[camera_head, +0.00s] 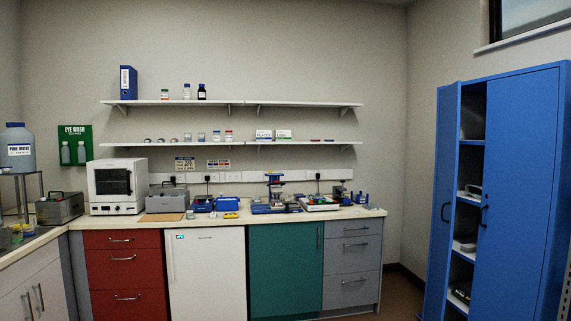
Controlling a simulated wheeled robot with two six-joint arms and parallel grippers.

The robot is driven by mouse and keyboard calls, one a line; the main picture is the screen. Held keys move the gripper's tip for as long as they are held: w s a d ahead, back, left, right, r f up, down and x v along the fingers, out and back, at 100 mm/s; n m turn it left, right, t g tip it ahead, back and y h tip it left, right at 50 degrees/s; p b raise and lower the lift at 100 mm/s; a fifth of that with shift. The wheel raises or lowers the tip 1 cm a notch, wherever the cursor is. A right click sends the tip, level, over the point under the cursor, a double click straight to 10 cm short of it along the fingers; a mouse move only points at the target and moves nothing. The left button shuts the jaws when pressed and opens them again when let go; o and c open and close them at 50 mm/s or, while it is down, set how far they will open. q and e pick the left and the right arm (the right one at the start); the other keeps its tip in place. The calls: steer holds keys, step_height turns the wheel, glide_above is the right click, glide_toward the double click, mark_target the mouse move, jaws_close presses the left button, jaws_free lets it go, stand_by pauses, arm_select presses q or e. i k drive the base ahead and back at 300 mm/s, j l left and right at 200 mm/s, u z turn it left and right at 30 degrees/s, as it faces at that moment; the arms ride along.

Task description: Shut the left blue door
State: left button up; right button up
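A tall blue cabinet stands at the right. Its left blue door (443,205) is swung open and seen at a narrow angle, with a dark handle (446,212). The right blue door (522,190) lies across the cabinet front and looks shut, with a dark handle (484,216) near its left edge. Between the two doors is an open gap with shelves (467,198) holding a few items. Neither of my grippers is in view.
A long bench (240,218) with a white oven (117,186) and several instruments runs along the back wall. Red, white, green and grey units stand below it. Some floor (400,290) shows between the bench and the cabinet.

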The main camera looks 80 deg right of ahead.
mark_target(450, 98)
steer(key=z, duration=5.4)
